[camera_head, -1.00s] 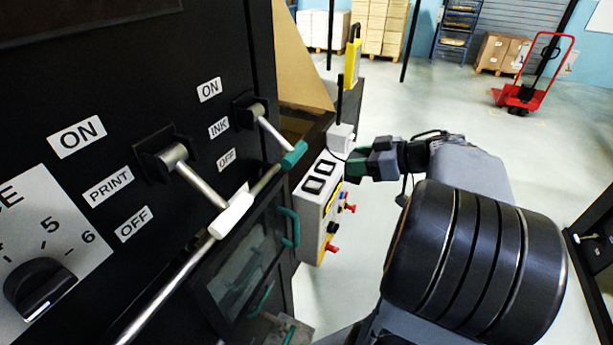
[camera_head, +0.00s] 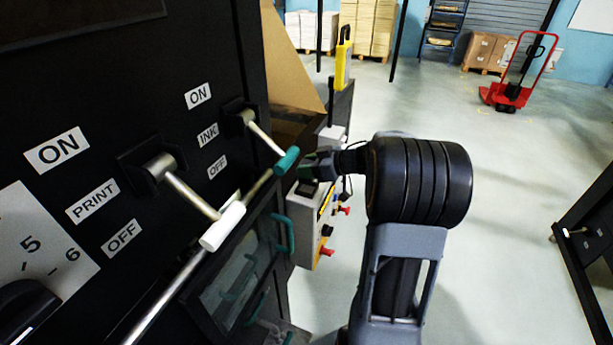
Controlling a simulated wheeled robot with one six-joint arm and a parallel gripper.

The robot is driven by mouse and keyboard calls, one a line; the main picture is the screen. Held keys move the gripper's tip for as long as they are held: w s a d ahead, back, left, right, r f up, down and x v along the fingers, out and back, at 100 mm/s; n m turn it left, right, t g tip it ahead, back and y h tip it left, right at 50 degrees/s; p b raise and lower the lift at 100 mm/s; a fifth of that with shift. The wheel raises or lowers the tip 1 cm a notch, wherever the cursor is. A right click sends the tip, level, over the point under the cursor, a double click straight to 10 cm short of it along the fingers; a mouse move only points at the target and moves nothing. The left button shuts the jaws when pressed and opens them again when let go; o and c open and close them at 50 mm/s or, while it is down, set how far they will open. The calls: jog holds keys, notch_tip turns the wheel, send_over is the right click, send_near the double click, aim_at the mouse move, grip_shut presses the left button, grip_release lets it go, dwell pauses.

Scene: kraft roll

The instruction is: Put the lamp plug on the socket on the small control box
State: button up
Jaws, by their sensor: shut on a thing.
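The small control box (camera_head: 308,232) is light grey, with dark sockets or switches on its upper face and red and black knobs on its right side. It hangs beside the black machine, near the middle. My gripper (camera_head: 312,166), with green-tinted fingers, is over the upper end of the box. It is shut on the lamp plug, which the fingers and wrist mostly hide. A thin dark cable (camera_head: 347,186) hangs by the wrist. The yellow lamp (camera_head: 343,62) stands upright behind. I cannot tell whether the plug touches the socket.
A white-handled lever (camera_head: 222,227) and a green-tipped lever (camera_head: 287,160) stick out from the black machine panel, the green tip close to my gripper. A white block (camera_head: 331,135) is just behind the gripper.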

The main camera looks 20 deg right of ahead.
jog(key=f, duration=0.3)
jog(key=shift+w+a+f, duration=0.1)
jog(key=shift+w, duration=0.25)
jog(key=shift+s+f, duration=0.2)
jog(key=shift+f, duration=0.25)
jog(key=shift+c, duration=1.2)
jog(key=o, duration=0.8)
jog(key=shift+w+f, duration=0.1)
jog(key=o, duration=0.3)
jog(key=shift+o, duration=0.4)
jog(key=shift+r, duration=0.2)
